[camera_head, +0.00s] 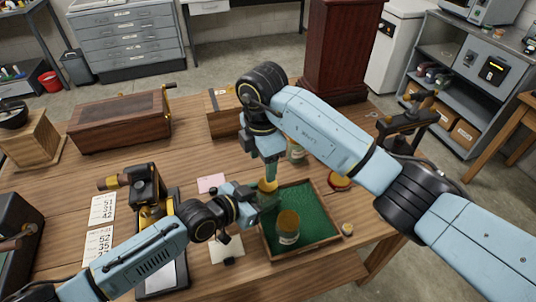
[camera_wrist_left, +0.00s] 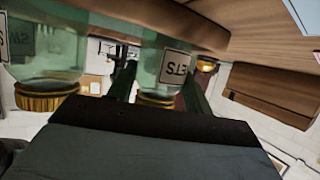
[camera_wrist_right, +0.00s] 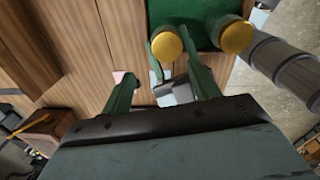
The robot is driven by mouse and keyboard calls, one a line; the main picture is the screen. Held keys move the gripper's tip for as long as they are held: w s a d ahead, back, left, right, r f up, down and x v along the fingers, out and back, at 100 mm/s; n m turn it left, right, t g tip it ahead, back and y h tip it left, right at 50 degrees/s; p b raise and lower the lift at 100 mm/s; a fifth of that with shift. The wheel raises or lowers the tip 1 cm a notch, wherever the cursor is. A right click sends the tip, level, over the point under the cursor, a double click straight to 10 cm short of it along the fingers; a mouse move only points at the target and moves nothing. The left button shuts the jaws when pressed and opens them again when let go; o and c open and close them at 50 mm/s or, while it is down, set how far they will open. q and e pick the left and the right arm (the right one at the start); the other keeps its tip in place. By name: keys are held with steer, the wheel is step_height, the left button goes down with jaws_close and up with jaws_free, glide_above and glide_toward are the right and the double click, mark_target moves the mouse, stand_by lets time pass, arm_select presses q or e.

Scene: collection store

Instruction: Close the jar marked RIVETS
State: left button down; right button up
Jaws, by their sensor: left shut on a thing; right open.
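The RIVETS jar, pale green glass with a brass-coloured lid (camera_head: 267,185), stands at the left side of the green-lined tray (camera_head: 312,196). My left gripper (camera_head: 258,200) is shut on the jar's glass body from the left. My right gripper (camera_head: 270,158) is open and empty, pointing down above the jar. In the right wrist view the lid (camera_wrist_right: 166,45) lies beyond its fingertips (camera_wrist_right: 168,75).
A second lidded jar (camera_head: 288,228) stands in the tray; its label ends in WS in the left wrist view (camera_wrist_left: 45,50). A wooden box (camera_head: 122,120) stands back left.

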steer(key=n, duration=0.6)
steer(key=shift+a+r, duration=0.15)
steer(key=shift+r, duration=0.15)
steer(key=n, duration=0.4)
steer(key=shift+r, duration=0.15)
steer(key=n, duration=0.4)
steer(key=shift+r, duration=0.1)
steer(key=n, duration=0.4)
steer(key=shift+r, duration=0.1)
steer(key=n, duration=0.3)
steer(key=shift+n, duration=0.3)
steer(key=n, duration=0.5)
steer(key=shift+s+r+n, duration=0.1)
steer(key=shift+r+n, duration=0.05)
steer(key=shift+n, duration=0.25)
steer(key=n, duration=0.3)
steer(key=shift+d+n, duration=0.25)
steer(key=shift+n, duration=0.15)
steer(key=n, duration=0.3)
steer(key=shift+d+r+n, duration=0.1)
steer(key=shift+d+n, duration=0.05)
steer(key=shift+n, duration=0.25)
steer(key=n, duration=0.3)
steer(key=shift+s+d, duration=0.1)
steer(key=shift+d, duration=0.1)
steer(key=n, duration=0.4)
steer(key=shift+d+n, duration=0.2)
steer(key=shift+n, duration=0.2)
steer(key=shift+f, duration=4.05)
